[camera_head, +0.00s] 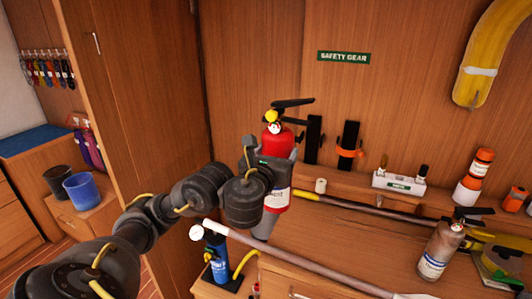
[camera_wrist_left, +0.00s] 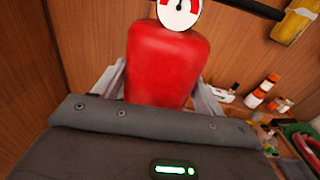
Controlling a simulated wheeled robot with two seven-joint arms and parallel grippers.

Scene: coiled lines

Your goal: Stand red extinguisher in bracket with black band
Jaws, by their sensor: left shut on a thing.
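The red extinguisher (camera_head: 277,140) is upright in my left gripper (camera_head: 272,172), with its black handle and round gauge on top. In the left wrist view the red extinguisher (camera_wrist_left: 165,65) sits between the grey fingers of my left gripper (camera_wrist_left: 163,88), which are shut on it. Two dark brackets are on the wall behind and to the right. The nearer-left bracket (camera_head: 313,138) looks all black; the other bracket (camera_head: 348,140) has an orange band (camera_head: 350,153). The extinguisher is apart from both, to their left in the picture. My right gripper is not in view.
A grey extinguisher (camera_head: 440,248) stands on the worktop at right. A long pole (camera_head: 300,268) crosses the front, with another pole (camera_head: 370,208) behind it. A blue canister (camera_head: 217,258) stands at the worktop's left end. A white roll (camera_head: 320,186) sits below the brackets.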

